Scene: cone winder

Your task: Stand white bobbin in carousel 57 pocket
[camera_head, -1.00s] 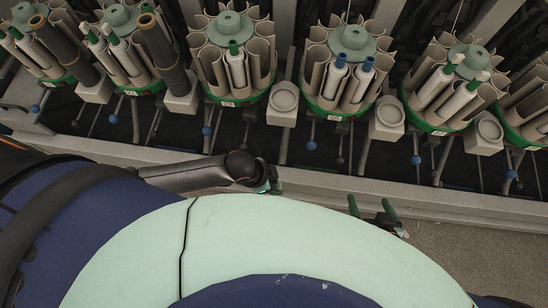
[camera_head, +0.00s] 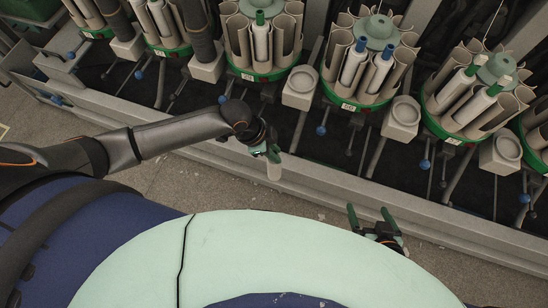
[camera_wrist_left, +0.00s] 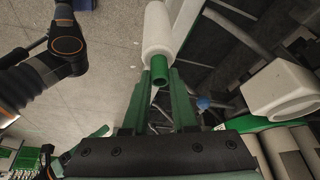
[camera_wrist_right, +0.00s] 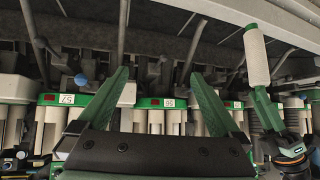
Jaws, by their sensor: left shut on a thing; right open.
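My left gripper (camera_head: 264,150) is shut on the white bobbin (camera_head: 273,170), which has a green tube end and hangs over the floor gap in front of the machine. In the left wrist view the bobbin (camera_wrist_left: 158,35) extends beyond the fingertips (camera_wrist_left: 159,80). It also shows in the right wrist view (camera_wrist_right: 256,55), upright above the left fingers. A label (camera_wrist_right: 66,99) in the right wrist view seems to read 57; I cannot tell which carousel in the head view bears it. My right gripper (camera_head: 372,212) is open and empty, low in front of the machine rail.
Carousels with grey-beige pockets line the machine: one with a green-topped bobbin (camera_head: 262,40), one with blue-topped bobbins (camera_head: 354,62), one with green-tipped white bobbins (camera_head: 480,103). Pale blocks with round dishes (camera_head: 300,88) stand between them. A long rail (camera_head: 330,180) runs along the front.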

